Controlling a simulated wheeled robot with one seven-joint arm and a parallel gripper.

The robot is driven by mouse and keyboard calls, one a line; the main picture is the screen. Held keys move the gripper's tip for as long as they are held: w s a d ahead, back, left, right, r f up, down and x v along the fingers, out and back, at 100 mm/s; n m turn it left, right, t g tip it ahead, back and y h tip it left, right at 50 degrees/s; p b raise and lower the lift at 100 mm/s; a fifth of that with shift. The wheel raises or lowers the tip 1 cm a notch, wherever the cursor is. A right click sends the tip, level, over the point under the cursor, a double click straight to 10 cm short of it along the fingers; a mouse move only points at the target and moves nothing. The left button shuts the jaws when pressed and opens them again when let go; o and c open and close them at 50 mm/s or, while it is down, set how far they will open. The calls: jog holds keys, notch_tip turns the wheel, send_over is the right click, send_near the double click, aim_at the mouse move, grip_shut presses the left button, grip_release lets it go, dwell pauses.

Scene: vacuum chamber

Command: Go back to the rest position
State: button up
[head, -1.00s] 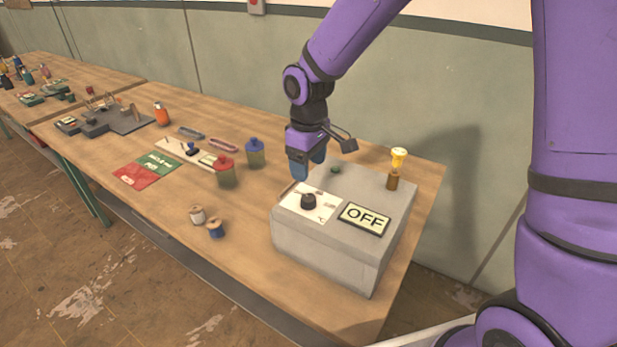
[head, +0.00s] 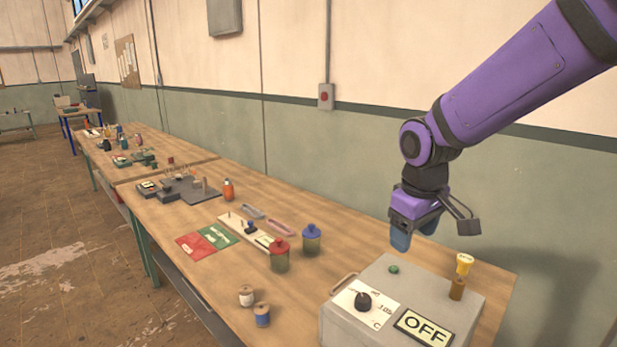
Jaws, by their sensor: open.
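My gripper (head: 413,236) is in the head view at the right, pointing down with blue fingertips. It is open and holds nothing that I can see. It hangs above the back left part of a grey box (head: 455,290), apart from its top as far as I can tell. The box's lower front is cut off by the frame edge.
The wooden table (head: 200,270) holds a red-lidded jar (head: 279,255), a blue-lidded jar (head: 311,240), two spools (head: 262,315), red and green mats (head: 205,242) and an orange bottle (head: 228,190). The wall (head: 350,140) stands behind. Open air lies above the table.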

jog(key=s+d+r+m+t, duration=0.2)
jog(key=s+d+r, duration=0.3)
jog(key=s, duration=0.4)
jog(key=s+d+r+m+t, duration=0.1)
jog(key=s+d+r+m, duration=0.3)
jog(key=s, duration=0.6)
jog(key=shift+s+d+r+m+t, duration=0.35)
jog(key=shift+d+r, duration=0.25)
jog(key=shift+d, duration=0.25)
jog(key=shift+w, duration=0.15)
